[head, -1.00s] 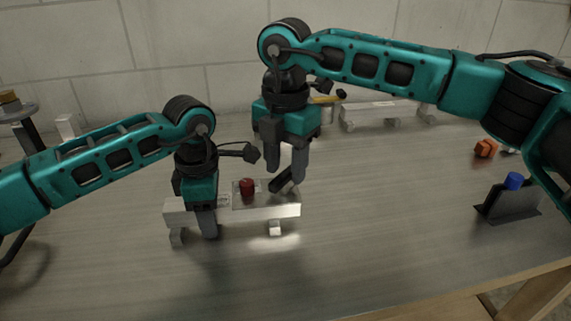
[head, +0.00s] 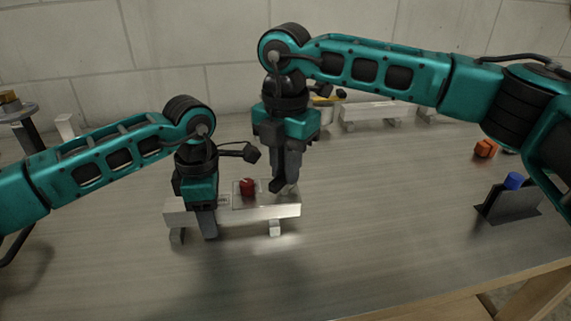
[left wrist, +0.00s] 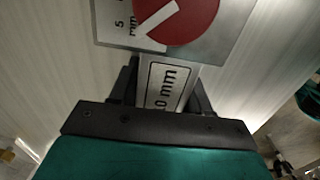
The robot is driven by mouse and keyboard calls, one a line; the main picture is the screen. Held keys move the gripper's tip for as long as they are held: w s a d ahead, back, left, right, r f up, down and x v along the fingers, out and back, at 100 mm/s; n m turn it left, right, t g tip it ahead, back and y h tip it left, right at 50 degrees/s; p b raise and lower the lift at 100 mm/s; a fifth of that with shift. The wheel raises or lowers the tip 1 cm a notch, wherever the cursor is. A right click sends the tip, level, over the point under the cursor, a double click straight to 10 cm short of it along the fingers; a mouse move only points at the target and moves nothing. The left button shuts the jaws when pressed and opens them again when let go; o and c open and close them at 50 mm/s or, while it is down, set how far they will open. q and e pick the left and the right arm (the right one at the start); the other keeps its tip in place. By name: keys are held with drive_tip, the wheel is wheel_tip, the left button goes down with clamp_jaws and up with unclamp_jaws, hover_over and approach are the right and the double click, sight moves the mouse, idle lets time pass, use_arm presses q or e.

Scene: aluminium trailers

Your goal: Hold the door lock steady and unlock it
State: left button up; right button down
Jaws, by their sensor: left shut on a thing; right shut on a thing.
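The door lock looks like a low pale metal bar (head: 252,213) on short feet on the bench, with a red knob (head: 247,187) on its top plate. My left gripper (head: 206,222) is shut on the bar's left part. In the left wrist view its fingers (left wrist: 160,85) flank the piece labelled "10 mm" (left wrist: 165,88). The red knob (left wrist: 200,15) with a white stripe shows there beside a "5 mm" label. My right gripper (head: 287,178) is shut on a small dark piece (head: 278,187) at the bar's right part, right of the knob. The fingers partly hide this piece.
A longer pale bar (head: 375,112) stands at the back. The front bench is clear.

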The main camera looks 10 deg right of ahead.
drive_tip(key=shift+n, duration=0.4)
drive_tip(key=n, duration=0.3)
drive_tip(key=shift+a+n, duration=0.1)
drive_tip(key=shift+n, duration=0.2)
drive_tip(key=shift+a+n, duration=0.1)
drive_tip(key=shift+n, duration=2)
drive_tip(key=c, duration=1)
unclamp_jaws()
drive_tip(key=shift+c, duration=0.2)
